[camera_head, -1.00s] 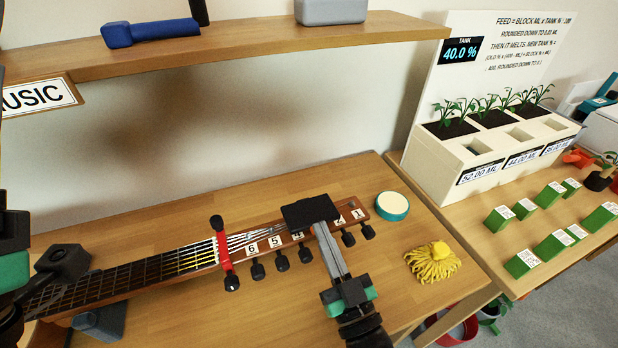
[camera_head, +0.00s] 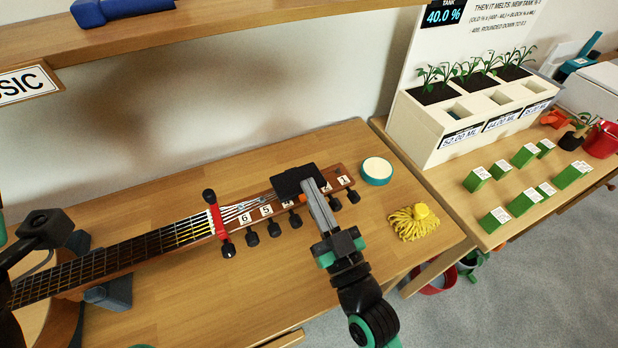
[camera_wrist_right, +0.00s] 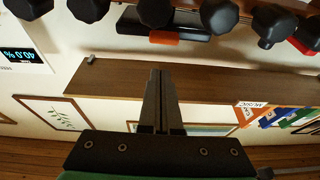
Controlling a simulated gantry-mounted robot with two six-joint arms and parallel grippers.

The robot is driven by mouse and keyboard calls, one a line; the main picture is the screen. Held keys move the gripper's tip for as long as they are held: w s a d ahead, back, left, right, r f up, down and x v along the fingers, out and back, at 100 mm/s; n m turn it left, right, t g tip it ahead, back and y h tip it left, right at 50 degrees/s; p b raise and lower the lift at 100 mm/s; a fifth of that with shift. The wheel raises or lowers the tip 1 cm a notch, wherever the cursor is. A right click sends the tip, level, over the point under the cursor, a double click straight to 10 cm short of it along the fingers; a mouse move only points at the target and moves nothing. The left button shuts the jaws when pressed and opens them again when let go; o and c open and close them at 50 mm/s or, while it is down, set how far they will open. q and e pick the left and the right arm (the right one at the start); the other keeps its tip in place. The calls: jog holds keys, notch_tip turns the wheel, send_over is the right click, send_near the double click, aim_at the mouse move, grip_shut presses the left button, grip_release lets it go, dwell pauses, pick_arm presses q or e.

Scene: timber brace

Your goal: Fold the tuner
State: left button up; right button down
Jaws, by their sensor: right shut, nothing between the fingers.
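The tuner (camera_head: 290,182) is a dark flat piece on the guitar's headstock (camera_head: 335,172), over the numbered labels. A dark bar with an orange patch, apparently the tuner, shows among the pegs in the right wrist view (camera_wrist_right: 180,22). My right gripper (camera_head: 308,184) is shut and empty, its fingertips at the tuner's right side. Its fingers overlap the tuner in the head view, so I cannot tell whether they touch. The fingers also show in the right wrist view (camera_wrist_right: 162,75). Dark parts at the left edge may be my left arm; its fingertips cannot be made out.
A red capo (camera_head: 217,222) crosses the neck. Black tuning pegs (camera_head: 273,230) line the headstock's near side. A teal-rimmed round dish (camera_head: 377,171) and a yellow tasselled item (camera_head: 414,222) stand to the right. The shelf (camera_head: 230,22) is above. The front table area is clear.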

jog(key=s+d+f+b, duration=0.2)
jog(key=s+f+b, duration=0.1)
jog(key=s+f, duration=0.3)
jog(key=shift+s+d+f, duration=0.2)
jog(key=shift+s+d, duration=0.2)
jog(key=shift+s, duration=0.2)
